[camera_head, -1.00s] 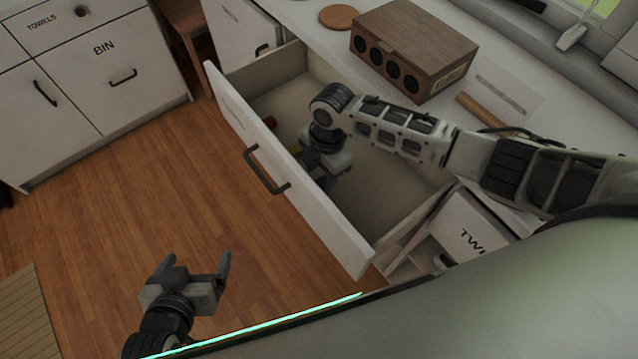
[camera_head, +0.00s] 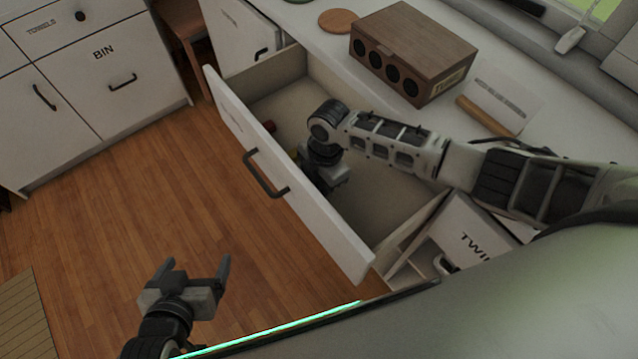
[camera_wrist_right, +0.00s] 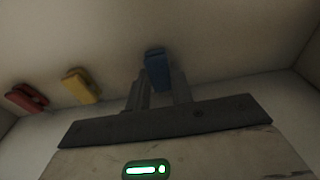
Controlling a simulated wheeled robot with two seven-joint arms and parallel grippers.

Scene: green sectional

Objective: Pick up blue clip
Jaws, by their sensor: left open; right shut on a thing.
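The blue clip (camera_wrist_right: 157,68) is between the two fingers of my right gripper (camera_wrist_right: 160,92) in the right wrist view, and the fingers are shut on it. In the head view my right gripper (camera_head: 326,185) reaches down inside the open drawer (camera_head: 390,205), and the clip is hidden there. A yellow clip (camera_wrist_right: 80,86) and a red clip (camera_wrist_right: 26,98) lie to the left of the blue one in the right wrist view. My left gripper (camera_head: 195,275) is open and empty above the wooden floor.
The drawer front (camera_head: 290,180) with its dark handle (camera_head: 264,174) stands out over the floor. A wooden box (camera_head: 415,50) with round holes, a round wooden board (camera_head: 338,19) and a wooden stick (camera_head: 484,115) are on the white counter (camera_head: 490,50).

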